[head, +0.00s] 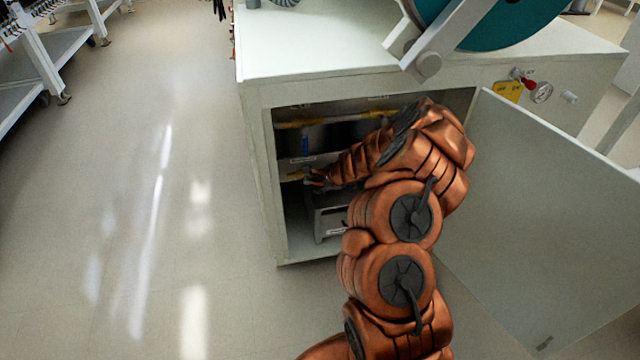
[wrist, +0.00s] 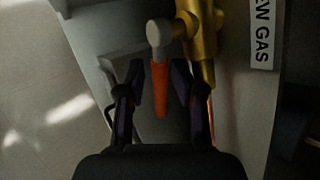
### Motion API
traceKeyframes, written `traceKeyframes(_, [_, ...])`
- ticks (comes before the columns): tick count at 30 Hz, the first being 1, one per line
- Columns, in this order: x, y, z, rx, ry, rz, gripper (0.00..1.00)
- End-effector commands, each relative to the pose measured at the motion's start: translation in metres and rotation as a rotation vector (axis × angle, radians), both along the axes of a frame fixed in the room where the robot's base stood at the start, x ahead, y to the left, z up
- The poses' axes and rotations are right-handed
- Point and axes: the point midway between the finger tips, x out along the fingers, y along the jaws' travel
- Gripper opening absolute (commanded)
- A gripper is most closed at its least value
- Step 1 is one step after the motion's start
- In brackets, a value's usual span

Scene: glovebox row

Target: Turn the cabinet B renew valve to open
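In the wrist view the renew valve has an orange lever (wrist: 160,90) on a grey hub (wrist: 159,33), beside a brass body (wrist: 204,45). The lever points down in that picture. My gripper (wrist: 158,88) is open, with one finger on each side of the lever and a gap showing on both sides. In the head view my gripper (head: 316,182) is inside the open cabinet at its left side, by a yellow fitting (head: 295,176). The lever is too small to make out there.
A label (wrist: 263,30) reading "EW GAS" is beside the brass body. An upper yellow pipe (head: 300,123) with a blue handle (head: 305,146) runs above my gripper. The open door (head: 550,190) stands right of my arm. Clear floor (head: 130,200) lies left of the cabinet.

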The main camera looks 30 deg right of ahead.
Motion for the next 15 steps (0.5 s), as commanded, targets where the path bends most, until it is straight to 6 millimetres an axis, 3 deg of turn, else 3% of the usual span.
traceKeyframes(15, [-0.0044,-0.0024,0.0072,0.001,-0.001,-0.002,0.4])
